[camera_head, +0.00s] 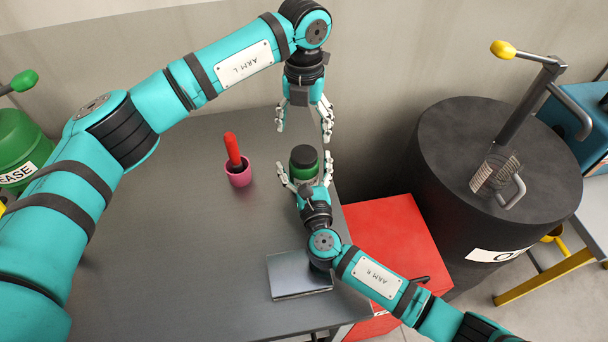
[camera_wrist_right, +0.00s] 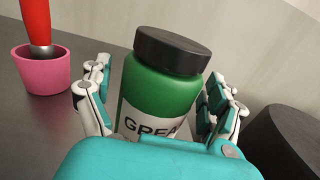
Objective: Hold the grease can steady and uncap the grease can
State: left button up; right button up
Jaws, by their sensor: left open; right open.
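The grease can (camera_head: 303,170) is a green jar with a white label, upright on the grey table near its right edge. Its black cap (camera_head: 303,155) sits on top; in the right wrist view the can (camera_wrist_right: 160,92) and cap (camera_wrist_right: 172,50) show close up. My right gripper (camera_head: 306,172) is open, with its fingers on either side of the can. Whether they touch it I cannot tell. My left gripper (camera_head: 304,128) is open and empty, fingers pointing down, above and behind the can in the head view.
A pink cup (camera_head: 239,175) with a red-handled tool (camera_head: 232,148) stands left of the can. A flat grey plate (camera_head: 298,275) lies at the table's front. A red cabinet (camera_head: 390,245) and a black drum (camera_head: 450,170) stand to the right. The table's middle (camera_head: 190,240) is clear.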

jog(key=shift+w+a, duration=0.1)
jog(key=shift+w, duration=0.3)
jog(key=shift+s, duration=0.1)
jog(key=shift+c, duration=0.5)
